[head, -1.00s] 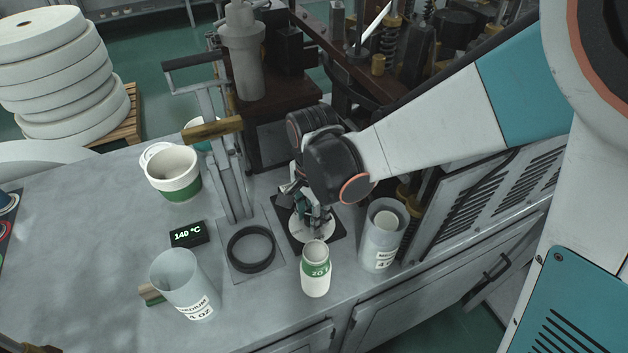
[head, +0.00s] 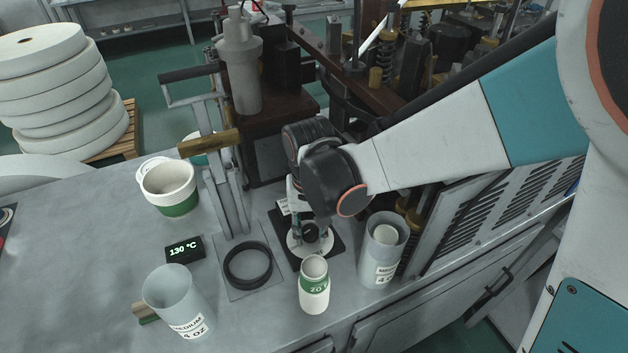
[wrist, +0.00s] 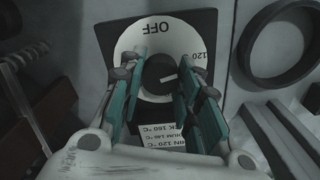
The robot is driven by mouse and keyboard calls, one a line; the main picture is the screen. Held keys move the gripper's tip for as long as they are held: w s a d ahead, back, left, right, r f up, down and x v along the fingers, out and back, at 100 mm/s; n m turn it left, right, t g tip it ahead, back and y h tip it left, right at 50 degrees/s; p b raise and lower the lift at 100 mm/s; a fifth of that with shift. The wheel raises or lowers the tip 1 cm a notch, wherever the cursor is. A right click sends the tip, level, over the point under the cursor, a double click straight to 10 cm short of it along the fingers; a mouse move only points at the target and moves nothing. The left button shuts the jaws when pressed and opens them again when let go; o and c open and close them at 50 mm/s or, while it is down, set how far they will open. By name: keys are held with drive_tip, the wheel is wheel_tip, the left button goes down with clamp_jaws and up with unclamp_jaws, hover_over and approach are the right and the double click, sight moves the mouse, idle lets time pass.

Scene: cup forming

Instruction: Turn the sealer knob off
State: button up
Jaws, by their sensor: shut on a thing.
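The sealer knob (wrist: 158,76) is black with a pale pointer mark. It sits on a round white dial (wrist: 128,42) on a dark square plate (head: 334,247). In the wrist view OFF is printed upside down at the top of the dial, 120 is at the right, and the pointer mark is turned towards the 120 side. My gripper (wrist: 161,62) reaches down over the dial with its teal-padded fingers on either side of the knob, shut on it. In the head view my wrist partly hides the dial, and the knob (head: 311,232) shows below it. The display (head: 184,249) reads 130 °C.
A black ring (head: 248,264) lies left of the dial, beside the lever press (head: 226,195). A green-banded cup (head: 314,285) and a container labelled 4 OZ (head: 382,255) stand close in front and right. A MEDIUM container (head: 180,300) and a mug (head: 168,190) stand left.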

drive_tip(key=n, duration=0.4)
drive_tip(key=shift+n, duration=0.3)
drive_tip(key=n, duration=0.3)
drive_tip(key=shift+n, duration=0.4)
drive_tip(key=n, duration=0.7)
drive_tip(key=shift+s+a+b, duration=0.1)
drive_tip(key=shift+s+b, duration=0.05)
drive_tip(key=shift+b, duration=0.2)
drive_tip(key=o, duration=1.1)
drive_tip(key=shift+c, duration=0.2)
